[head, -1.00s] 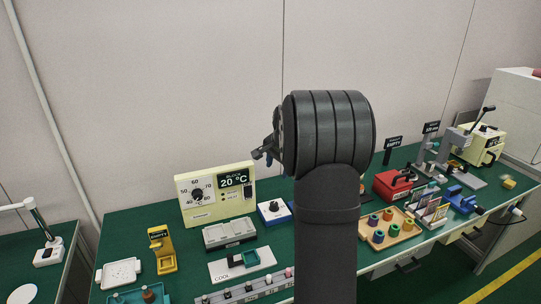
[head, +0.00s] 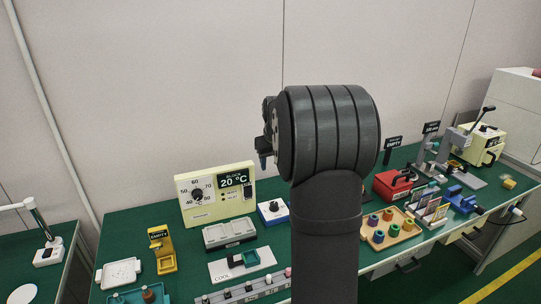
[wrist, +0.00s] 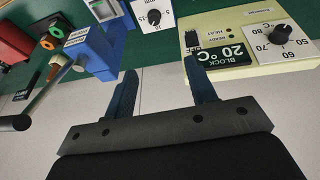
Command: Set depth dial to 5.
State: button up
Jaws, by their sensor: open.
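No dial in view carries a label that I can read as depth. A small dial with a black knob on a white face (wrist: 154,15) shows at the top of the wrist view; in the head view it sits on a blue-sided box (head: 273,211). Its numbers are too small to read surely. A larger black temperature knob (head: 197,194) is on the cream block heater, and also shows in the wrist view (wrist: 281,34). My gripper (wrist: 163,82) is open and empty, its two blue fingers apart, above the bench and touching nothing. In the head view it is partly hidden by my wrist.
The cream heater (head: 216,209) reads 20 °C. A blue device (wrist: 90,52) with a grey bar is close on the wrist view's left. A red box (head: 394,184), a tray of coloured spools (head: 408,236) and a yellow "EMPTY" stand (head: 162,248) are on the green bench.

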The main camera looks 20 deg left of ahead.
jog(key=r+n, duration=0.1)
jog(key=n, duration=0.2)
jog(key=s+r+n, duration=0.1)
jog(key=n, duration=0.3)
jog(key=s+r+n, duration=0.1)
jog(key=n, duration=0.2)
jog(key=shift+a+n+t, duration=0.15)
jog(key=shift+n+t, duration=0.25)
jog(key=m+h, duration=0.1)
jog(key=m, duration=1.6)
send_near(274, 204)
jog(key=x, duration=0.9)
jog(key=shift+w, duration=0.15)
